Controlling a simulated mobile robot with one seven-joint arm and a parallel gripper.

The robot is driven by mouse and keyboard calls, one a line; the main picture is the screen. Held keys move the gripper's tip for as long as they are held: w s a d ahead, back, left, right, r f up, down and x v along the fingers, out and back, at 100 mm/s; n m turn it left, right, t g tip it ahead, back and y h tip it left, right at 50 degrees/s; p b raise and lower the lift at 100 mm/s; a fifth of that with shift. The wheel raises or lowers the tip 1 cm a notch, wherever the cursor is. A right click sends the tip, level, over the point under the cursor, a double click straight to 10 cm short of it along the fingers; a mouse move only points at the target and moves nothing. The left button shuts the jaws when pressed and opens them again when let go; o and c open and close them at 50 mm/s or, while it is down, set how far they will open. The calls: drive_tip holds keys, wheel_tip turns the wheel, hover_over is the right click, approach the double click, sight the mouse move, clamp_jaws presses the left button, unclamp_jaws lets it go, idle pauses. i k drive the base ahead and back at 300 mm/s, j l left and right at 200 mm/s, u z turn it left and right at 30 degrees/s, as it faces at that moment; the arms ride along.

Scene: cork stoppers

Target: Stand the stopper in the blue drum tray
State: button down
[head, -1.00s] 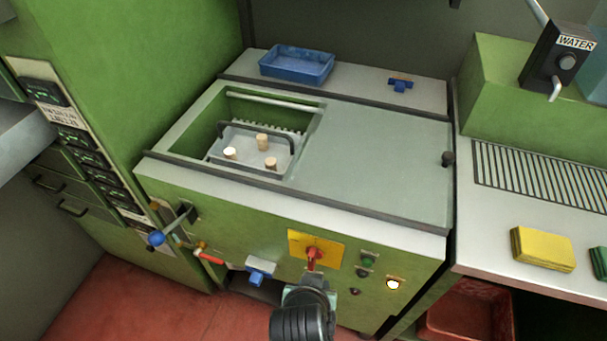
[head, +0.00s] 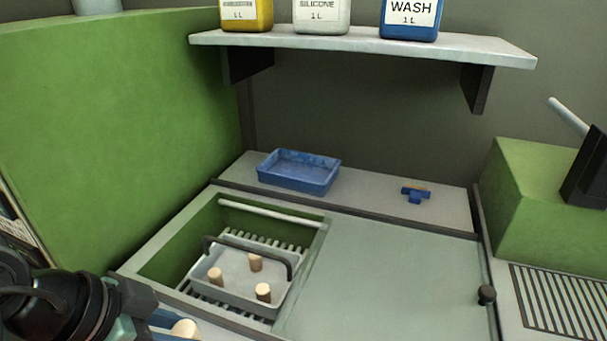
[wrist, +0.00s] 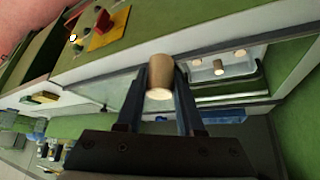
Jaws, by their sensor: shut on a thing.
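My gripper (head: 174,324) is at the lower left of the head view, in front of the machine's well. It is shut on a tan cork stopper (wrist: 160,77), whose pale end also shows in the head view (head: 185,329). In the wrist view the stopper sits between the two fingers. A blue tray (head: 290,181) lies on the back ledge and looks empty. A grey tray (head: 232,262) with a dark handle sits in the well on a slatted rack.
A flat grey cover (head: 400,285) lies right of the well. A small blue object (head: 416,195) is on the ledge. A shelf (head: 370,47) with bottles hangs above. A green wall (head: 120,130) rises at the left.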

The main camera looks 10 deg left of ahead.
sight(295, 182)
drive_tip(key=i, duration=1.1)
